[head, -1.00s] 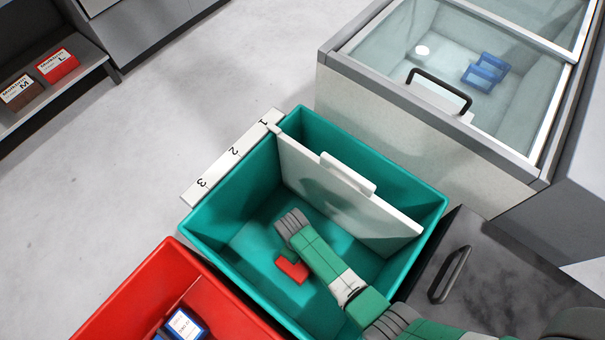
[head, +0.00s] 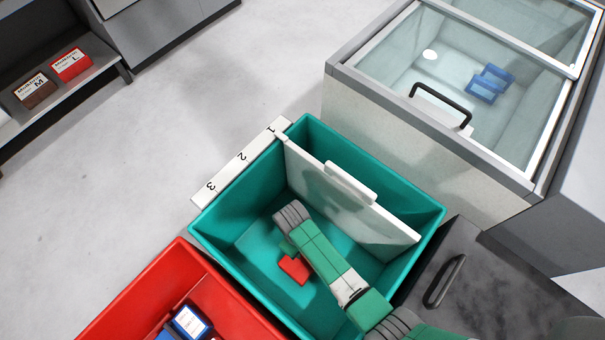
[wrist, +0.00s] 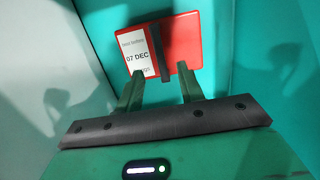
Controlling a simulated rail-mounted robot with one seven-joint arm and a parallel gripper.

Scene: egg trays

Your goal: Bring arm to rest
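My arm reaches down into the teal bin (head: 225,228). My gripper (head: 289,248) is low inside it, partly hidden by my own wrist in the head view. In the wrist view my gripper (wrist: 162,75) has its two green fingers spread apart. A red pack (wrist: 187,42) with a white label reading "07 DEC" and a dark bar across it lies just past the fingertips. The bar is between the fingers with a gap on each side. In the head view the red pack (head: 295,270) shows beside my gripper, low in the bin. Whether a finger touches it, I cannot tell.
A white divider panel (head: 380,218) stands in the bin, close to my arm. A numbered white strip (head: 241,162) runs along the bin's rim. A red bin (head: 130,300) holds blue packs. A glass-topped freezer (head: 425,150) stands at the upper right.

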